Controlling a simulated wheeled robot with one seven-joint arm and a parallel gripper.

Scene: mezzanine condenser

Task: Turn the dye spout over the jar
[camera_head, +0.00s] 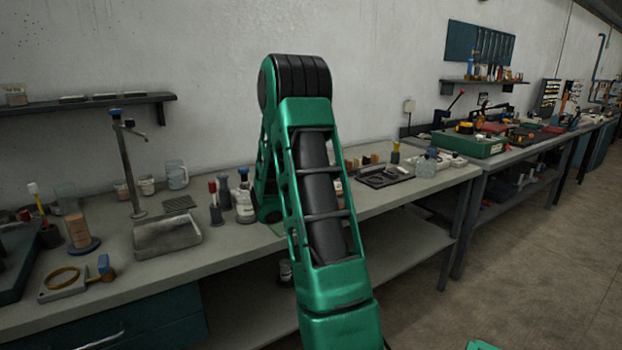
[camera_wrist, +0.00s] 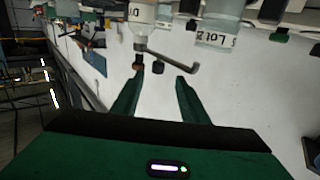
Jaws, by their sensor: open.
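In the wrist view, which looks upside down, a grey bent spout (camera_wrist: 172,58) juts sideways from a pale labelled bottle (camera_wrist: 144,12). A pale jar (camera_wrist: 217,32) with a "LOT 2" label stands beside it. My gripper (camera_wrist: 160,76) is open and empty. Its two green fingers point toward the spout, with the spout in front of the tips; I cannot tell whether they touch. In the head view my green arm hides the gripper. White bottles (camera_head: 244,205) stand just left of the arm; I cannot tell whether the spout is among them.
The grey bench (camera_head: 215,262) runs along the wall. A metal tray (camera_head: 168,238) with a tall tap post (camera_head: 130,170) stands left, near a glass cylinder (camera_head: 75,215). A dark mat (camera_head: 385,178) lies right of my arm. Open floor lies at the right.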

